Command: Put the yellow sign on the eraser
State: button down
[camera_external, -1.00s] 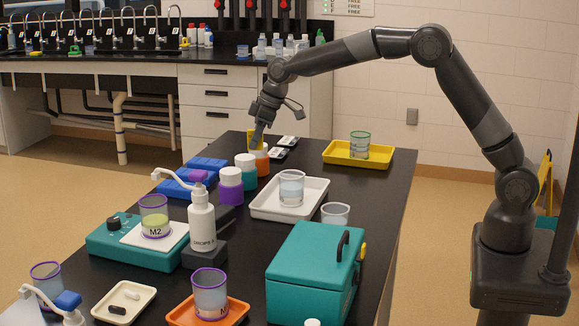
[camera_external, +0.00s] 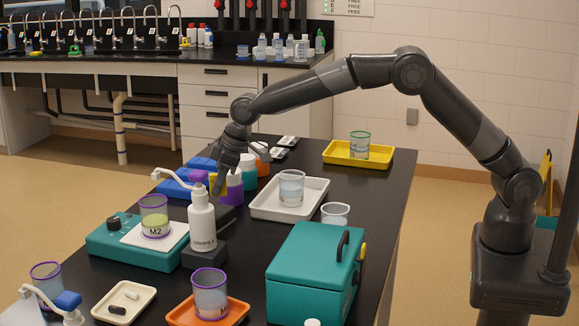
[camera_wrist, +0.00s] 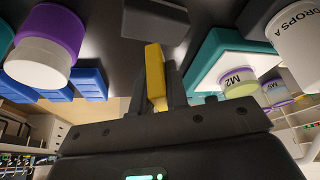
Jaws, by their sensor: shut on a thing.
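My gripper (camera_external: 219,188) is shut on the yellow sign (camera_wrist: 155,74), which stands out between its fingers in the wrist view. In the outside view only a small yellow bit of the sign (camera_external: 213,180) shows, beside the purple jar and behind the white dropper bottle. A dark grey block, apparently the eraser (camera_wrist: 156,20), lies on the table just beyond the sign's tip in the wrist view. It also shows in the outside view as a dark block (camera_external: 229,218), partly hidden behind the dropper bottle. I see the sign apart from the eraser, held above the table.
The purple jar (camera_external: 234,188) stands close beside my gripper. The dropper bottle (camera_external: 202,224) stands in front, with the teal balance (camera_external: 112,243) to the left. Blue racks (camera_external: 172,188) lie behind, and a white tray (camera_external: 262,208) is to the right.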

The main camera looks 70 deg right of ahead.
aim_at(220, 195)
jog(key=shift+a+f, duration=0.1)
jog(key=shift+f, duration=2)
jog(key=shift+f, duration=0.2)
jog(key=c, duration=1.4)
grip_release()
jog(key=shift+r, duration=0.1)
jog(key=v, duration=1.2)
jog(key=shift+r, duration=0.2)
